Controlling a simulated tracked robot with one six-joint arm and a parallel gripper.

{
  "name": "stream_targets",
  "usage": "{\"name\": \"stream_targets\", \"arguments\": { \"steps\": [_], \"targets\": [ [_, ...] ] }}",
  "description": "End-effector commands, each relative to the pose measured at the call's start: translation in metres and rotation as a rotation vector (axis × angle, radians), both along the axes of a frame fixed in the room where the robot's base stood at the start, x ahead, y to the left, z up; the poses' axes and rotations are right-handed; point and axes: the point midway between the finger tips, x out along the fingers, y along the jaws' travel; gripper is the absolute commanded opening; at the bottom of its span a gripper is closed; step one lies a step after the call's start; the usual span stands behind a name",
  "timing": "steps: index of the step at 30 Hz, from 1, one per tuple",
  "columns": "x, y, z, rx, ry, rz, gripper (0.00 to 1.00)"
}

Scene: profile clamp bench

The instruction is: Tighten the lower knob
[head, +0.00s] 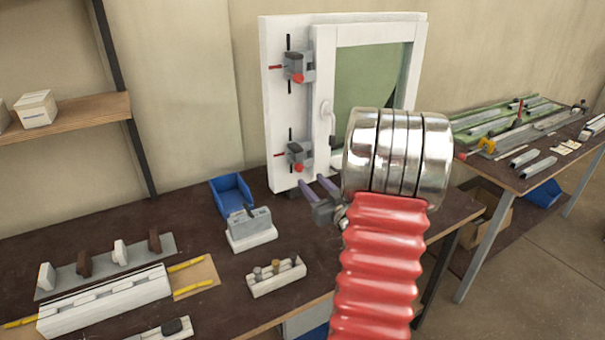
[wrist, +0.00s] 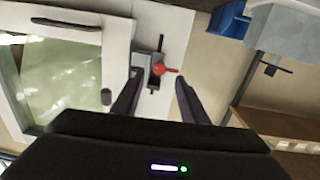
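A white panel (head: 282,120) with a window stands upright on the bench and carries two grey clamps with red knobs. The upper knob (head: 298,78) is on the upper clamp (head: 293,64). The lower knob (head: 295,155) is on the lower clamp (head: 303,152), near the panel's foot. My gripper (head: 318,186) is open and empty, its purple-grey fingers just below the lower clamp in the head view. In the wrist view, a red knob (wrist: 167,70), apparently the lower one, shows between the spread fingers (wrist: 157,92), beyond the tips. No contact is visible.
A window handle (head: 327,117) sits right of the clamps. A blue bin (head: 231,193) and a grey block on a white base (head: 251,236) stand on the dark bench, left of my gripper. Pegged holders lie in front. A second table (head: 525,184) is at the right.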

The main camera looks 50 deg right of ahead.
Motion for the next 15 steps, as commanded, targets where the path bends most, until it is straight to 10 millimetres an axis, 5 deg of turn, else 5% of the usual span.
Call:
{"name": "stream_targets", "arguments": {
  "steps": [15],
  "targets": [
    [0.064, -0.022, 0.0, 0.0, 0.0, 0.001, 0.4]
  ]
}}
